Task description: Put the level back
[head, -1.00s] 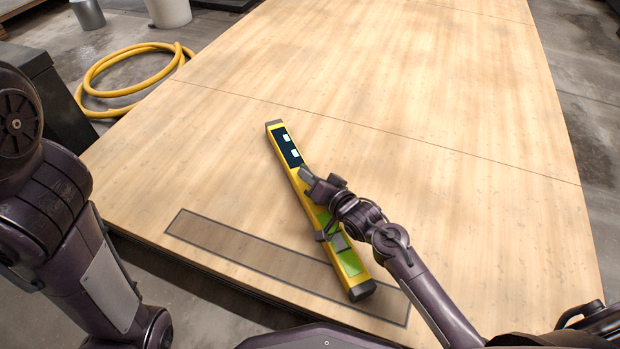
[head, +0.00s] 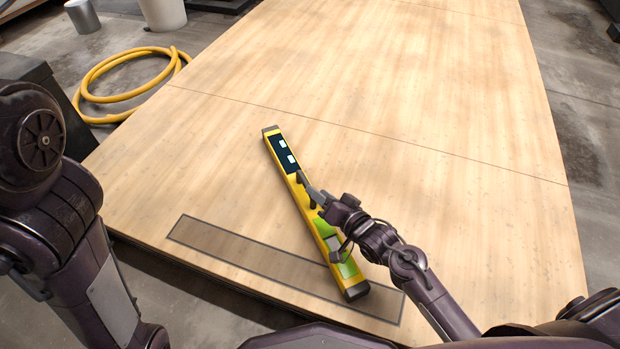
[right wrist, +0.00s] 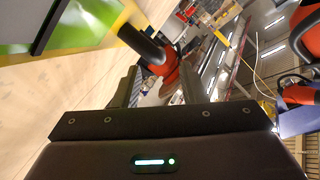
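The level (head: 306,205) is a long yellow bar with green panels, a dark display and black end caps. It appears to lie on the wooden board, slanting across the right part of a dark-outlined strip (head: 235,248). Its near end lies over the strip; its far end points away, up the board. My right gripper (head: 322,216) is beside and over the middle of the level, with its fingers spread. In the right wrist view the level (right wrist: 80,22) shows at top left, and the two fingers stand apart. My left arm shows at the left, but its gripper is out of view.
The wooden board (head: 400,90) is otherwise clear, with a thin seam across it. A coiled yellow hose (head: 95,75), a grey metal can (head: 82,16) and a white bucket (head: 163,12) stand on the concrete floor beyond its left edge.

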